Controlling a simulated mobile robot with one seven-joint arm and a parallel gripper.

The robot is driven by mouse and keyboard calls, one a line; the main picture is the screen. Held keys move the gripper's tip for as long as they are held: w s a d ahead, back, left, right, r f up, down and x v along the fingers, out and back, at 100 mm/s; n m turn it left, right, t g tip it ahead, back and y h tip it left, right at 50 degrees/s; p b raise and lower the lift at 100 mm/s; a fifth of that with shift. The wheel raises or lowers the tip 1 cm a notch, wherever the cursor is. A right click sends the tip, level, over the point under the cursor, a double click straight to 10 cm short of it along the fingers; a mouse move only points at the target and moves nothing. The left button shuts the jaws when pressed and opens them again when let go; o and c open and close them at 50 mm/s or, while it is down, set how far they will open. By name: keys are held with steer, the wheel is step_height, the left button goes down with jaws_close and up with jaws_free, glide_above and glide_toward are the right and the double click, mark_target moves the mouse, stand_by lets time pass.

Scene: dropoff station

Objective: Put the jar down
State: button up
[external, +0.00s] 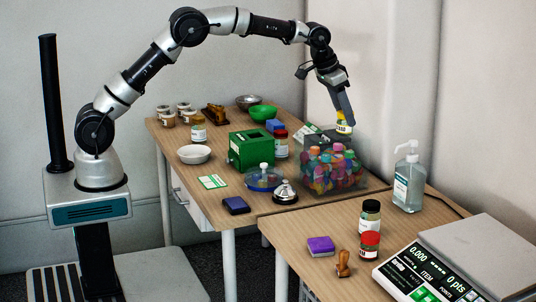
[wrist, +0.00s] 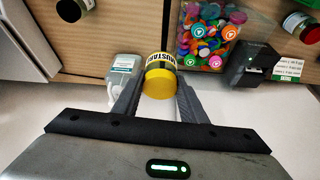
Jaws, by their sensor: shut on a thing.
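In the external view the jar (external: 344,124) hangs from my gripper (external: 346,117) above the back of the clear bin of colourful discs. It is held up in the air, near the wall. Part of it is hidden by the fingers there.
The clear bin (external: 315,185) stands on the back table, with a green box (external: 249,149) and a bell (external: 285,192) near it. A pump bottle (external: 409,180), dark jar (external: 369,217), red-lidded jar (external: 369,246), stamp (external: 343,263) and scale (external: 470,255) occupy the front table.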

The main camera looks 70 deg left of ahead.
steer(key=a+n, duration=0.2)
steer(key=a, duration=1.4)
steer(key=n+y+b, duration=0.3)
steer(key=n+b, duration=0.1)
steer(key=n, duration=0.2)
glide_above(220, 147)
steer(key=shift+g, duration=0.3)
step_height(220, 147, down, 21)
steer(key=shift+w+d, duration=0.1)
steer(key=shift+d, duration=0.05)
steer(key=shift+f+b, duration=0.1)
steer(key=shift+b, duration=0.2)
steer(key=o, duration=0.7)
steer(key=shift+f, duration=0.1)
steer(key=o, duration=0.4)
